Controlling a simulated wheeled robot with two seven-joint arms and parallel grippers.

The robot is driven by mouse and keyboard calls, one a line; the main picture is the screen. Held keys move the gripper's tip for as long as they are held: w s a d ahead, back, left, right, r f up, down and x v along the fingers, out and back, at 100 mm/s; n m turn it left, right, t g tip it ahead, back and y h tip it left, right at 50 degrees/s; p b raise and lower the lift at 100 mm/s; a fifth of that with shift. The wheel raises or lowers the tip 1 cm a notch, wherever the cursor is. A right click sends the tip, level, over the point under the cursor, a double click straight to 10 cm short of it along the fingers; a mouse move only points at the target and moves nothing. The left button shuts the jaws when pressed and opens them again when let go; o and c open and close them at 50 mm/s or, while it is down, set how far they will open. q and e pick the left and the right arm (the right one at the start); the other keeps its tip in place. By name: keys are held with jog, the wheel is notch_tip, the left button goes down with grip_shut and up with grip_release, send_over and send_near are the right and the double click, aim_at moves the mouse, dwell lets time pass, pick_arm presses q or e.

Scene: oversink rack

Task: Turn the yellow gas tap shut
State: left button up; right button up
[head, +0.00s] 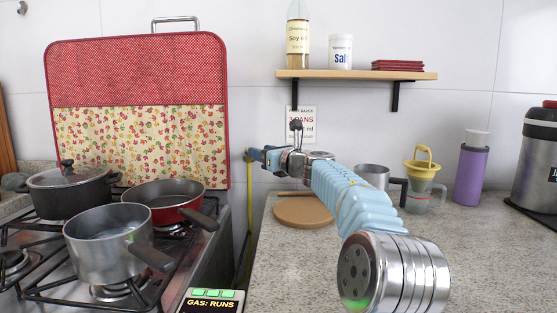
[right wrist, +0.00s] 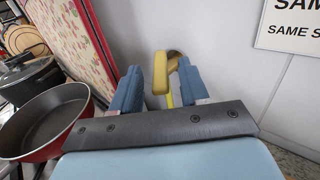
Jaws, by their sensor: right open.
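The yellow gas tap (head: 248,155) is on the wall at the top of a thin yellow pipe (head: 250,205), between the stove and the counter. In the right wrist view its flat yellow lever (right wrist: 160,73) stands roughly upright, in line with the pipe. My right gripper (head: 259,155) reaches to the tap from the right. Its two blue fingers are open in the right wrist view (right wrist: 160,88), one on each side of the lever, with gaps visible. I cannot tell how deep the lever sits between them. My left gripper is not in view.
A small display (head: 210,301) reads "GAS: RUNS". A red pan (head: 165,198), a grey pot (head: 108,245) and a lidded dark pot (head: 70,190) stand on the stove. A round wooden board (head: 302,210) lies on the counter below my right arm. A shelf (head: 355,75) hangs above.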

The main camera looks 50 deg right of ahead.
pick_arm(q)
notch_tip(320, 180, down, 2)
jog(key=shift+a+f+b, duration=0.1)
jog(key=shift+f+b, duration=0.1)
jog(key=shift+b, duration=0.75)
pick_arm(e)
jog(key=s+a, duration=0.2)
jog(key=s, duration=0.9)
jog(key=shift+s+a, duration=0.15)
jog(key=shift+s, duration=0.1)
jog(key=shift+c, duration=0.4)
